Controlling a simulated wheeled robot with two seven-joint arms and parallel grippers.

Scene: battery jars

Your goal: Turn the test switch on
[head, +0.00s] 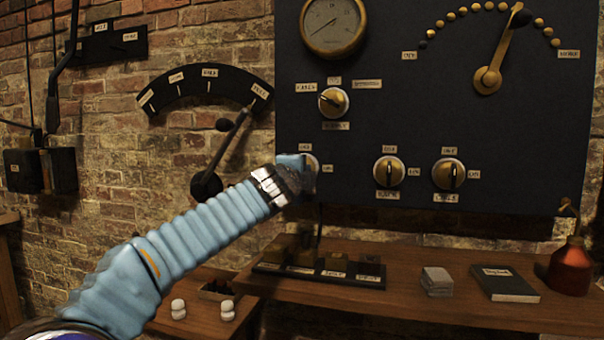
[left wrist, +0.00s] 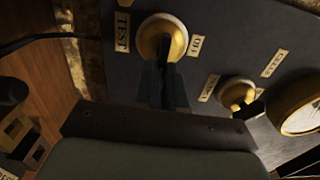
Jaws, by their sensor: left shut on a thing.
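The test switch (left wrist: 162,38) is a round brass-and-cream knob with a dark handle on the black panel. In the left wrist view its TEST label is at the left and an OFF label at the right. In the head view the knob (head: 313,161) is mostly hidden behind my left gripper (head: 298,172). My left gripper's dark fingers (left wrist: 164,88) are shut on the switch's handle in the left wrist view. I cannot tell which label the handle points to. My right gripper is not in view.
Two similar switches (head: 389,171) (head: 449,174) are to the right, and another knob (head: 333,102) is above. A large lever (head: 236,132) stands on the left wall. Below, the bench (head: 420,315) holds a black book (head: 504,283) and a red can (head: 571,268).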

